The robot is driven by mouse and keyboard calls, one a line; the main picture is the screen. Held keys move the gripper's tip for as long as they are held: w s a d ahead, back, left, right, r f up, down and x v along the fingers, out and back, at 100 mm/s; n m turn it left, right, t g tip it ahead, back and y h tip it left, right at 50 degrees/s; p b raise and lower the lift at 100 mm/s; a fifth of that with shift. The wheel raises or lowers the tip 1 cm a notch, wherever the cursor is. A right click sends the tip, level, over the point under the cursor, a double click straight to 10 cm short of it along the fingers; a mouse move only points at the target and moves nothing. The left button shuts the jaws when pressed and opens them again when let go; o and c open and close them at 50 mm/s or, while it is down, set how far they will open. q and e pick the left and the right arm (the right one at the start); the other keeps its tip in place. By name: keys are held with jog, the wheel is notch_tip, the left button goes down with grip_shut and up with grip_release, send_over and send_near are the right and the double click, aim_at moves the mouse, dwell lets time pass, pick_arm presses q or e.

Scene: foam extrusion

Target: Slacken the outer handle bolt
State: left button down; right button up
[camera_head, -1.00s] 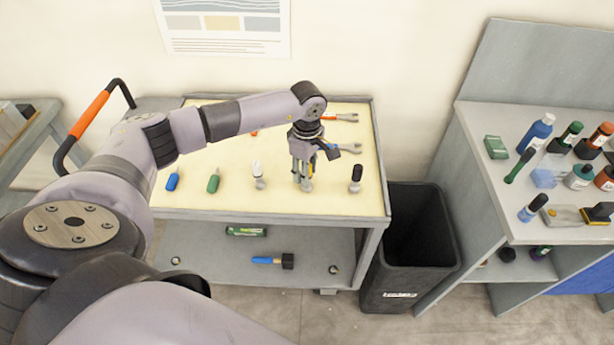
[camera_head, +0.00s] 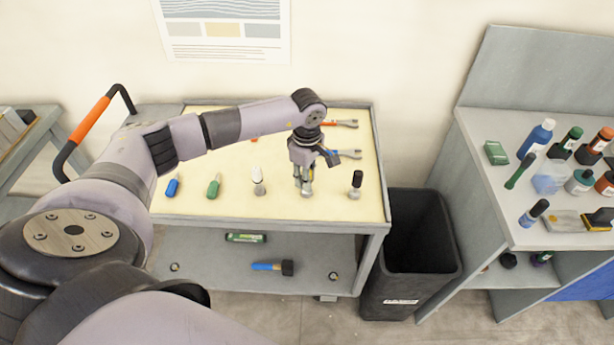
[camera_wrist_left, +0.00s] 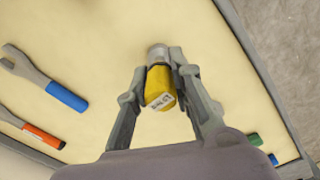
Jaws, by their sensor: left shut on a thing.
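My left gripper (camera_head: 304,184) points down over the right part of the cart's cream top. It is shut on a yellow-handled tool (camera_wrist_left: 160,86), one finger on each side of the handle. The tool's silver end (camera_wrist_left: 158,53) shows beyond the handle in the left wrist view, and near the cart top in the head view (camera_head: 307,192). The tool looks upright; I cannot tell whether it still touches the top. The cart's handle, with an orange grip (camera_head: 88,124) on black ends, is at the left. I cannot make out its bolts. My right gripper is not in view.
A blue-handled wrench (camera_head: 345,154) and an orange-handled wrench (camera_head: 340,124) lie behind the gripper. Blue (camera_head: 173,186), green (camera_head: 214,186), white (camera_head: 257,178) and black (camera_head: 356,184) tools stand along the front. A black bin (camera_head: 420,245) is right of the cart.

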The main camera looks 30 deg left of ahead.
pick_arm(q)
jog(key=shift+r, duration=0.15)
jog(key=shift+r+p, duration=1.4)
jog(key=shift+r, duration=1)
jog(key=c, duration=2)
grip_release()
jog(key=shift+c, duration=0.2)
grip_shut()
